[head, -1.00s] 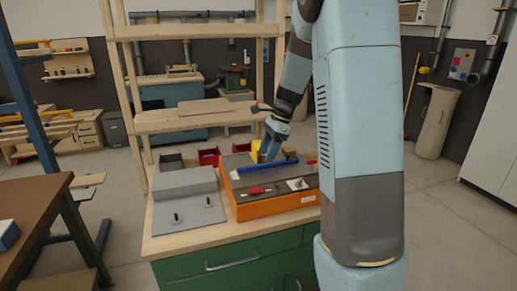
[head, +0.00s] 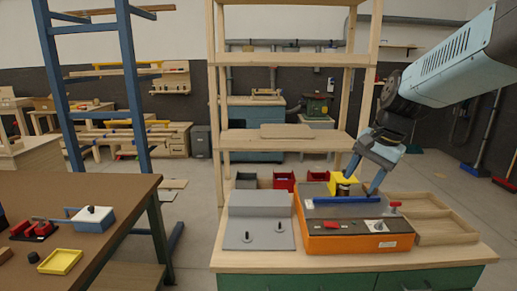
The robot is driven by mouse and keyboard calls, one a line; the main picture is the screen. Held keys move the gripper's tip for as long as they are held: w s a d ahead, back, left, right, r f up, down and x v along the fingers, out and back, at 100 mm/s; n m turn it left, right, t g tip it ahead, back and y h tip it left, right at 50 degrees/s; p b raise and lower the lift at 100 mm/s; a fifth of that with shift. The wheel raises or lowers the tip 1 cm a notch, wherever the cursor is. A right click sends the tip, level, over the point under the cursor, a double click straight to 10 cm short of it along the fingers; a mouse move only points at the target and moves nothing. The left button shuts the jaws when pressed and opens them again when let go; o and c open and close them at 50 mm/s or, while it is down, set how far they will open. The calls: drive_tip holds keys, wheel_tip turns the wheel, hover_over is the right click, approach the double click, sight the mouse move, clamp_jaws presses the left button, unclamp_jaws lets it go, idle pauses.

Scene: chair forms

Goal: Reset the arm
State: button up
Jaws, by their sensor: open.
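My gripper (head: 362,186) is at the right of the head view, at the end of my light-blue arm. Its two fingers point down and stand apart, above the back of the orange-sided machine (head: 345,242) on the workbench. Between and behind the fingers are a yellow block (head: 342,181) and a small dark cylinder on the machine. I see nothing held. Whether a fingertip touches the machine cannot be told. A blue bar (head: 345,200) lies across the machine's top in front of the fingers.
A grey fixture with two pegs (head: 258,235) stands left of the machine. A wooden tray (head: 445,217) is to its right, and red bins (head: 284,181) are behind. A wooden shelf frame (head: 220,110) rises over the bench. A brown table (head: 90,205) stands left, with open floor between.

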drive_tip(key=s+a+r+n+t+h, duration=0.1)
drive_tip(key=s+r+n+t+h, duration=0.1)
drive_tip(key=s+n, duration=0.6)
drive_tip(key=s+t, duration=0.1)
drive_tip(key=s, duration=0.4)
drive_tip(key=shift+a, duration=0.15)
drive_tip(key=shift+s, duration=0.1)
drive_tip(key=shift+c, duration=0.3)
idle(1.0)
